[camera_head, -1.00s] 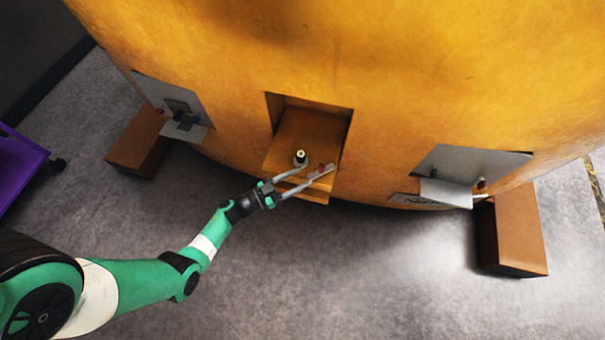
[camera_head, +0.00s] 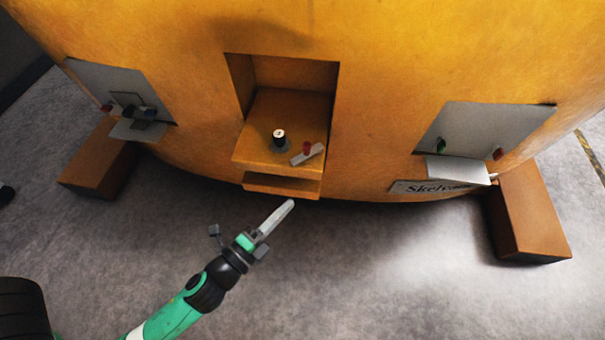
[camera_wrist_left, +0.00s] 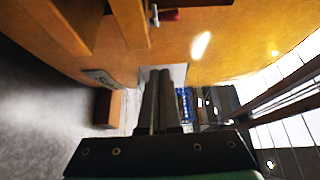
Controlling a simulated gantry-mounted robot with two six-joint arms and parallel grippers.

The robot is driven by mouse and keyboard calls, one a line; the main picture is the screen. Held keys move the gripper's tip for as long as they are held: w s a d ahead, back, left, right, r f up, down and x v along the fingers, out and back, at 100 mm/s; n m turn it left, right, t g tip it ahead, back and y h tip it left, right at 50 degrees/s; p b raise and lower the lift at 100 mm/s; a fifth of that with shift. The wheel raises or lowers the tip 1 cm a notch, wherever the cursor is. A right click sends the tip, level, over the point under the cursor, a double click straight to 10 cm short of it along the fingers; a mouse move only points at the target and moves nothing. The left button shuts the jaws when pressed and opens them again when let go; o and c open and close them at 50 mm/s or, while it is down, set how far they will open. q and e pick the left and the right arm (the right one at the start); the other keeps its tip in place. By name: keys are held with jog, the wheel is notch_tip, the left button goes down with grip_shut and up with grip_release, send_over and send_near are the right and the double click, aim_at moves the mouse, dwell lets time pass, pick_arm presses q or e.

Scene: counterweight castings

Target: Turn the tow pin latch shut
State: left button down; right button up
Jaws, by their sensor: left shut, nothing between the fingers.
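The tow pin (camera_head: 279,138), dark with a white top, stands upright in the recess of the yellow casting. My left gripper (camera_head: 290,204) is shut and empty, in front of and below the ledge, clear of pin and latch. My right gripper is not in view.
The recess ledge (camera_head: 262,157) juts over a lower lip (camera_head: 281,185). Grey panels with small shelves sit at left (camera_head: 120,90) and right (camera_head: 490,125). Brown blocks stand below at left (camera_head: 98,165) and right (camera_head: 535,215). Open grey floor lies in front.

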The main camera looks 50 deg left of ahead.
aim_at(302, 170)
pick_arm(q)
jog(key=w+a+p, duration=0.1)
jog(key=w+p, duration=0.2)
jog(key=w+a+p, duration=0.2)
jog(key=w+p, duration=0.1)
jog(key=w+a+p, duration=0.2)
jog(key=w+p, duration=0.1)
jog(key=w, duration=0.1)
jog(key=shift+a+r, duration=0.1)
jog(key=shift+r, duration=0.3)
jog(key=shift+w+a+f+p, duration=0.1)
jog(key=shift+a+f+p, duration=0.15)
jog(key=shift+a+p, duration=0.05)
jog(key=shift+f, duration=0.15)
jog(key=shift+d, duration=0.1)
